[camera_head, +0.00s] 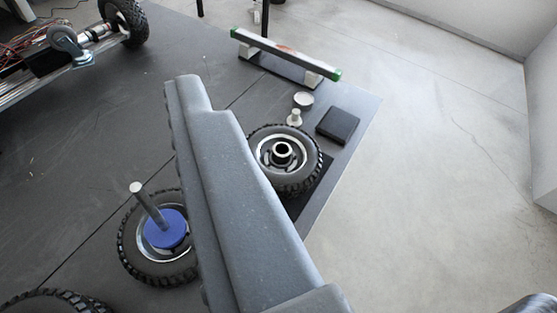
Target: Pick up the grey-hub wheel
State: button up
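The grey-hub wheel (303,160) lies flat on the dark mat, with a black tyre, silver-grey rim and a raised round hub in its middle. My gripper (190,95) shows as a long grey shape running from the bottom edge up to the left, with its tip above the mat. It passes in front of the wheel's left side in the picture and hides a little of its tyre. I see no object held at its tip. Whether the fingers are apart or together cannot be told from this view.
A blue-hub wheel (172,236) with an upright rod lies left of my gripper, partly hidden. Another tyre (45,302) shows at bottom left. A black block (338,125), small round parts (303,100) and a green-ended bar (285,55) lie beyond. A chassis (45,65) stands top left.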

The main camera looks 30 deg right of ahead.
aim_at(291, 160)
jog(key=u, duration=1.9)
jog(key=k, duration=1.1)
jog(key=z, duration=1.9)
jog(key=i, duration=1)
